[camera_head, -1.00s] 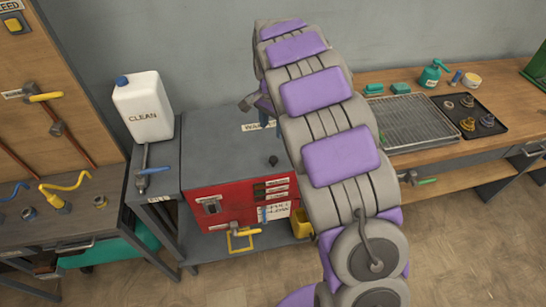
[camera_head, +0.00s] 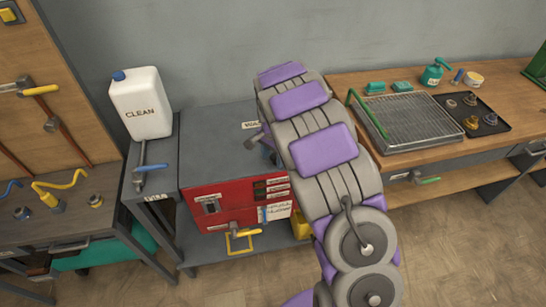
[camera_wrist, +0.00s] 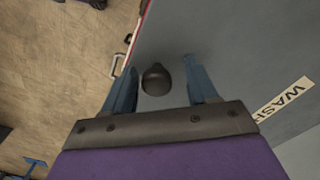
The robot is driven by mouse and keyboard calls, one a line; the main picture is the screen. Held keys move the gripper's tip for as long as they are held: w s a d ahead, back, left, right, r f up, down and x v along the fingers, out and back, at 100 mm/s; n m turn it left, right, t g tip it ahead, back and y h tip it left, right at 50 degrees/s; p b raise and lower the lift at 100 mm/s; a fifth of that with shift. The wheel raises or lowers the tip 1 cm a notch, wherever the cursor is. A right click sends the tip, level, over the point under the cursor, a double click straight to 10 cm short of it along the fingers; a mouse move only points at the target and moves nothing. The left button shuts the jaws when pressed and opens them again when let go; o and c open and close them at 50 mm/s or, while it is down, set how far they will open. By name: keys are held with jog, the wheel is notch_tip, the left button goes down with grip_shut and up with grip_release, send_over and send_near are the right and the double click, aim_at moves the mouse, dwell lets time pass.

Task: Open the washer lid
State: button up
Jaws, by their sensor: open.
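The washer is a red box (camera_head: 228,205) with a flat grey lid (camera_head: 215,140) that lies shut. In the head view my arm hides the knob and most of the gripper.
A white CLEAN jug (camera_head: 142,104) stands left of the washer. A yellow-handled valve (camera_head: 240,236) sticks out at the washer's front. On the wooden bench at right are a wire rack (camera_head: 415,128) and a black tray (camera_head: 488,125) with small parts.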

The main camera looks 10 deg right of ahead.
jog(key=shift+d, duration=0.3)
jog(key=shift+c, duration=0.7)
grip_shut()
